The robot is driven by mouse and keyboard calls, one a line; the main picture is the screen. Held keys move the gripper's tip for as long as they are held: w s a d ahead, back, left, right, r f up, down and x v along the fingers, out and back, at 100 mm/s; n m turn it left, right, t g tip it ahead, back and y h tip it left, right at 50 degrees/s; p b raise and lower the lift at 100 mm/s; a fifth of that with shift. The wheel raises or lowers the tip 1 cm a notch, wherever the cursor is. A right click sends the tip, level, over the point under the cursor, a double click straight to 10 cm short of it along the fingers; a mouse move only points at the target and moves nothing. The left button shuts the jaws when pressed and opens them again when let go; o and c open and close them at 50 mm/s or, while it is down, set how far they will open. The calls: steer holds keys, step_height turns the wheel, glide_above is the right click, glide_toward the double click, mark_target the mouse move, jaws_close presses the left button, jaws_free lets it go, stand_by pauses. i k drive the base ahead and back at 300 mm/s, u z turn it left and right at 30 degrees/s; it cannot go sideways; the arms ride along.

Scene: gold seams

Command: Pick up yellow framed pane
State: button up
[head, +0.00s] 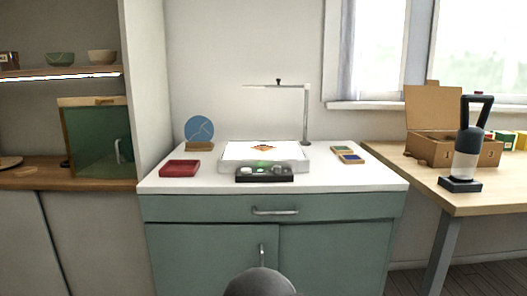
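Two small flat framed panes lie on the right of the white cabinet top, close together. The rear one (342,150) looks greenish inside a yellowish frame. The front one (351,159) looks blue inside a yellowish frame. They are too small to tell which is the yellow framed pane. A small orange and dark piece (263,146) lies on the bright white light box (232,155) in the middle. My gripper is not in view; a dark rounded part at the bottom edge looks like part of my own body.
A black control box (264,174) stands before the light box, a lamp stand (306,115) behind it. A red tray (179,168) and blue disc (199,130) are left. The wooden table (480,195) at right holds a black-handled device (467,145) and open box (430,149).

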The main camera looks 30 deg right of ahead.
mark_target(262, 150)
steer(key=z, duration=0.05)
steer(key=k, duration=0.5)
steer(key=z, duration=1.35)
steer(key=i, duration=0.9)
steer(key=u, duration=2)
